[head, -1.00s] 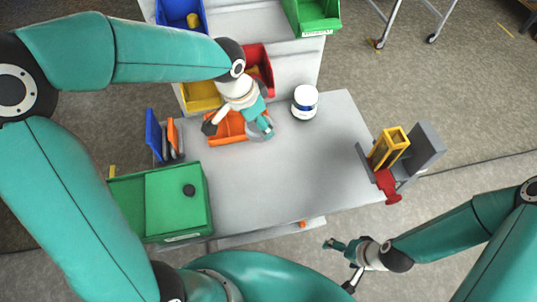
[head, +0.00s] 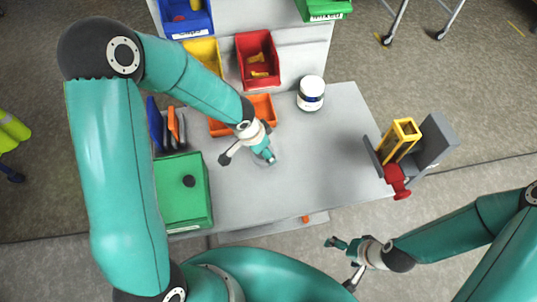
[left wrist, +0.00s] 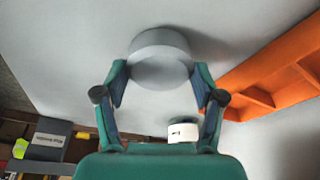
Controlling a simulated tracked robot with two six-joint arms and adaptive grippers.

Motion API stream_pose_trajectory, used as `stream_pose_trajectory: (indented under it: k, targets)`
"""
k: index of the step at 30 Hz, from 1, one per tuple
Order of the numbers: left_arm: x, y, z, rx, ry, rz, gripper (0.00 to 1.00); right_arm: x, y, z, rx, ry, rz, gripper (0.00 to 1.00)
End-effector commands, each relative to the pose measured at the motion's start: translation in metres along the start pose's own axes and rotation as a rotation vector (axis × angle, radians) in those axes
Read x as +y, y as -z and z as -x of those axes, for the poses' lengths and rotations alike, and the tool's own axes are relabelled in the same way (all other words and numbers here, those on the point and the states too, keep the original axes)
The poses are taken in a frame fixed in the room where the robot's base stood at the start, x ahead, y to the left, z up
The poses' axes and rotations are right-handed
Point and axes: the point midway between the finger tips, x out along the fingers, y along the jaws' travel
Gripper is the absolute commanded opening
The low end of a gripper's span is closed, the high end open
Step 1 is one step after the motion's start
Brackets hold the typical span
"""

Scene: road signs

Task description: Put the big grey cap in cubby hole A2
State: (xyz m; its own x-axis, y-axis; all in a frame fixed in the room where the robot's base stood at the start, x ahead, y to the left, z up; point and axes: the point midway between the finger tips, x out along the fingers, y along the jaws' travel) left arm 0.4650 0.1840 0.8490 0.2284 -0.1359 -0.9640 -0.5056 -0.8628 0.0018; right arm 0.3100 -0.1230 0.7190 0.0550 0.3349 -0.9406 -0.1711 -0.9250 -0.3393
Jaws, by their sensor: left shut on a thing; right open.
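The big grey cap (left wrist: 160,58) is a pale grey round piece between the fingertips of my left gripper (left wrist: 160,78) in the left wrist view. That gripper is shut on it, close over the grey table; I cannot tell whether the cap touches the table. In the head view the left gripper (head: 266,157) is just in front of an orange compartmented holder (head: 263,105), partly hidden by my arm. The holder also shows at the right of the left wrist view (left wrist: 265,85). No cubby label A2 is readable. My right gripper (head: 340,262) is open and empty, off the table's front edge.
A white jar (head: 311,93) stands at the back right of the table (head: 315,160). A green box (head: 182,210) is at the left. A grey stand with a yellow frame (head: 401,138) and a red part is at the right edge. Red (head: 257,62) and yellow bins stand behind.

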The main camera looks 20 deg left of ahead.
Motion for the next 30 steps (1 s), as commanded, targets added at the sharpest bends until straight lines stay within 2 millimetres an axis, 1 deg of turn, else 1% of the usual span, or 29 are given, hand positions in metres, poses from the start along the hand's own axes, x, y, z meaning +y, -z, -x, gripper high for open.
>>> stream_pose_trajectory:
  k: [1,2,9,13,14,15,17,18,27,30]
  targets:
    - [0.0003,-0.0022,-0.0073,-0.001,-0.001,0.0,0.5,0.0016,0.0,-0.0046,0.0,0.0,0.0,0.93]
    - [0.0002,-0.0023,-0.0083,0.0,-0.001,0.0,0.5,0.0017,0.0,-0.0048,0.0,0.0,0.0,0.93]
    - [0.0003,-0.0018,-0.0073,0.0,-0.001,0.0,0.5,0.0012,0.0001,-0.0035,0.0,0.0,0.0,0.93]
    - [0.0003,-0.0026,-0.0107,0.001,0.0,0.0,0.5,0.0026,0.0001,-0.0073,0.0,0.0,0.0,0.93]
    - [0.0003,-0.0021,-0.0091,0.0,0.0,-0.001,0.74,0.0021,0.0001,-0.0057,0.0,0.0,0.0,0.93]
    - [0.0004,-0.002,-0.0088,0.0,0.0,-0.001,0.81,0.0019,0.0001,-0.0054,0.0,0.0,0.0,0.93]
    - [0.0004,-0.0019,-0.0088,0.0,0.0,-0.001,0.91,0.0019,0.0001,-0.0054,0.0,0.0,0.0,0.93]
    - [0.0004,-0.0019,-0.0088,0.0,0.0,-0.001,0.94,0.0019,0.0001,-0.0054,0.0,0.0,0.0,0.93]
    - [0.0006,-0.0016,-0.0084,0.0,-0.001,-0.002,0.94,0.0018,0.0001,-0.005,0.0,0.0,0.0,0.93]
    - [0.0006,-0.0007,-0.0053,0.0,-0.001,-0.002,0.94,0.0006,0.0001,-0.0015,0.0,0.0,0.0,0.93]
